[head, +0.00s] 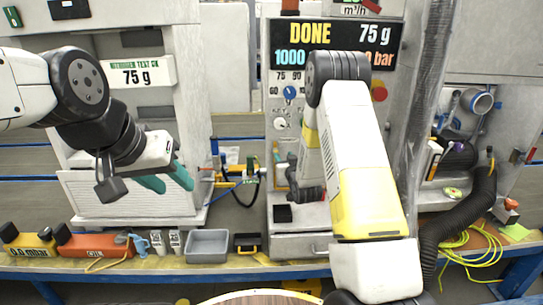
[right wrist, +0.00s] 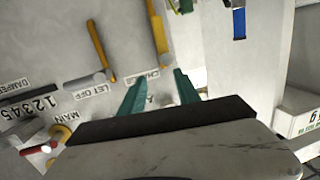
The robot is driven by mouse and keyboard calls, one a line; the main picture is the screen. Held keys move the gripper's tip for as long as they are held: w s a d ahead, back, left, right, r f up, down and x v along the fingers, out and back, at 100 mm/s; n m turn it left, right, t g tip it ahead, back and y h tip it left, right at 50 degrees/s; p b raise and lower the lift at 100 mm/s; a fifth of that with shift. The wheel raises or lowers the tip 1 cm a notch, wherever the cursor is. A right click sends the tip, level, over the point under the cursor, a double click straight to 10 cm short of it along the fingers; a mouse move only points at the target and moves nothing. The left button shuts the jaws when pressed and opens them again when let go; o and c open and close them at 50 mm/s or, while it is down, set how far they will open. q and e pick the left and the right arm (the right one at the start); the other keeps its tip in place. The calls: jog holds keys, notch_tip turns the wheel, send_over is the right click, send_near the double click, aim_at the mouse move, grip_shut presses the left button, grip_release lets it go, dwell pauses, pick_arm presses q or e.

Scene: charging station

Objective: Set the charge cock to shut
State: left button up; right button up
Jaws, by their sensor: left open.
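In the right wrist view, the charge cock has a yellow lever (right wrist: 158,28) reaching up in the picture, above the upside-down "CHARGE" label. My right gripper (right wrist: 160,77) has two green fingers spread apart, with nothing seen between them. The lever lies just past the fingertips, and I see no clear contact. In the head view, my right arm hides most of the right gripper and the cocks. My left gripper (head: 168,181) is open and empty at the left, in front of the grey cabinet.
The let-off cock (right wrist: 98,47) is left of the charge cock, and a red-tipped main cock (right wrist: 42,147) is lower left. The display (head: 333,45) reads DONE, 75 g. A grey tray (head: 207,260) and oil containers (head: 92,246) stand on the bench. A black hose (head: 455,215) hangs right.

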jog(key=shift+n+t+y, duration=0.3)
jog(key=shift+t+y, duration=0.1)
jog(key=shift+t, duration=0.2)
jog(key=w+f, duration=0.1)
jog(key=w, duration=0.1)
jog(key=w+a+f, duration=0.1)
jog(key=w, duration=0.1)
jog(key=w+a+f, duration=0.1)
jog(key=w+f, duration=0.1)
jog(key=w, duration=0.1)
jog(key=shift+a, duration=0.2)
grip_shut()
jog(key=shift+w+r, duration=0.1)
jog(key=shift+r, duration=0.05)
